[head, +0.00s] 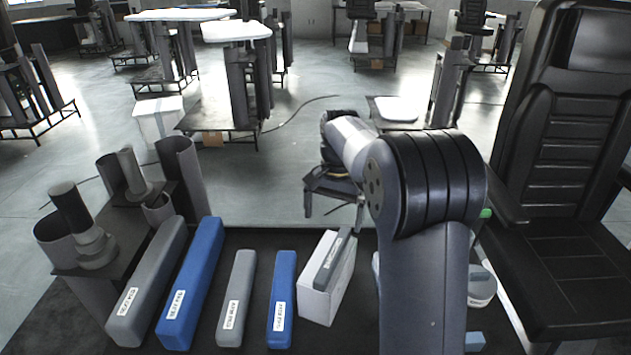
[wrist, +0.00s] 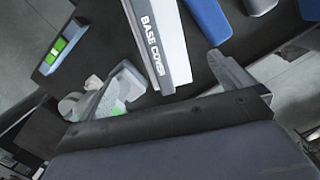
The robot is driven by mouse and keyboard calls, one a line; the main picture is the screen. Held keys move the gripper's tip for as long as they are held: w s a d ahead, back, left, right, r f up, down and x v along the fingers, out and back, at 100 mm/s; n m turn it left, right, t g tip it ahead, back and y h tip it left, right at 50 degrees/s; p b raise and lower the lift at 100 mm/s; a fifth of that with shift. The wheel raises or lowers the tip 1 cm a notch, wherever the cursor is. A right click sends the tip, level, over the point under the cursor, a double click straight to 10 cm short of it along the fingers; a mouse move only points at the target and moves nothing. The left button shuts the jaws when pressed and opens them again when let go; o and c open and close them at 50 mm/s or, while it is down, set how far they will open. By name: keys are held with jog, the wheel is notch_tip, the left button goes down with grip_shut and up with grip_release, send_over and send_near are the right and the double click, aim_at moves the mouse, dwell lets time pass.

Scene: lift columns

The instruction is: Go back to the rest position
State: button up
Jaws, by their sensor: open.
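My gripper (head: 334,205) hangs from my arm at the centre of the head view, above the far edge of the dark table (head: 255,240). Its two fingers are apart and nothing shows between them. In the wrist view, the open fingers (wrist: 142,80) stand at the lower left and right centre. A white box (head: 318,305) with a grey labelled bar (head: 333,262) on it stands on the table below the gripper. A light part lettered "BASE COVER" (wrist: 157,45) shows ahead of the fingers in the wrist view.
Grey (head: 148,285) and blue (head: 192,285) long columns lie left of the box, with a shorter grey (head: 237,300) and blue (head: 282,300) one. Dark tubes (head: 183,170) stand at left. A black chair (head: 560,170) stands close at right. My arm hides part of the table.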

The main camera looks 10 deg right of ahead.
aim_at(329, 252)
jog(key=f, duration=0.4)
jog(key=s+f+p, duration=0.1)
jog(key=f, duration=0.3)
jog(key=a+f, duration=0.1)
jog(key=f, duration=0.3)
jog(key=shift+s, duration=0.15)
notch_tip(329, 252, up, 3)
jog(key=shift+d+r, duration=0.1)
jog(key=shift+r, duration=0.4)
